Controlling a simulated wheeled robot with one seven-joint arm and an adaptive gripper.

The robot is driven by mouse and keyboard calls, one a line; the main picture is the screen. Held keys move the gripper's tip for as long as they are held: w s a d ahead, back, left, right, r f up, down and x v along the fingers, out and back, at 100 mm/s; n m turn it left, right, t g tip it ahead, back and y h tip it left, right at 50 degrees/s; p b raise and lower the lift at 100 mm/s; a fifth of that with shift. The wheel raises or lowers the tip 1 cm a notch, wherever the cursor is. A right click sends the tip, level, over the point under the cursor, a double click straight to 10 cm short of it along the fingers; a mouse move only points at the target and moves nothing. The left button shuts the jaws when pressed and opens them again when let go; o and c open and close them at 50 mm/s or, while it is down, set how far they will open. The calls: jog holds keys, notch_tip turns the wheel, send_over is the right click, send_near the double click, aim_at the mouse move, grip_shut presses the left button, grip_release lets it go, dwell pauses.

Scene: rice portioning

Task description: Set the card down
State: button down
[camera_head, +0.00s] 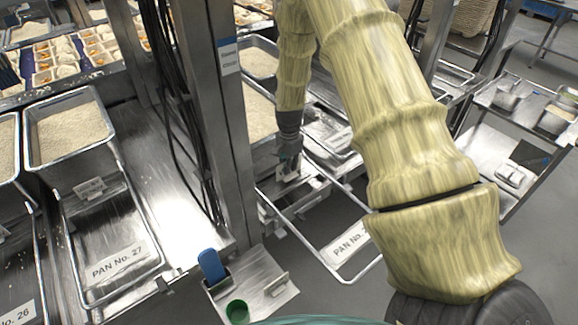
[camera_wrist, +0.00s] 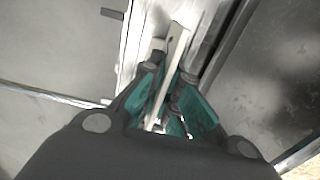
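A thin pale card (camera_wrist: 175,52) stands edge-on between the teal-padded fingers of my gripper (camera_wrist: 168,88) in the wrist view. The fingers appear closed on it from both sides. In the head view my gripper (camera_head: 289,158) reaches down past the metal post, and a small part of the pale card (camera_head: 291,176) shows below it. The gripper is over the metal edge of a rack at the near end of a pan. Whether the card touches the metal cannot be told.
A metal post (camera_head: 222,120) with hanging black cables stands left of my gripper. An empty wire frame with a "PAN No." label (camera_head: 349,243) juts out to the right. A rice-filled pan (camera_head: 70,132) is at left. A small tray (camera_head: 262,282) holds a blue item and green cup.

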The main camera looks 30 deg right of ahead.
jog(key=shift+f, duration=0.5)
jog(key=shift+f, duration=0.15)
jog(key=c, duration=1.6)
grip_release()
jog(key=shift+c, duration=0.2)
jog(key=shift+r+b, duration=1.6)
jog(key=shift+r, duration=4.55)
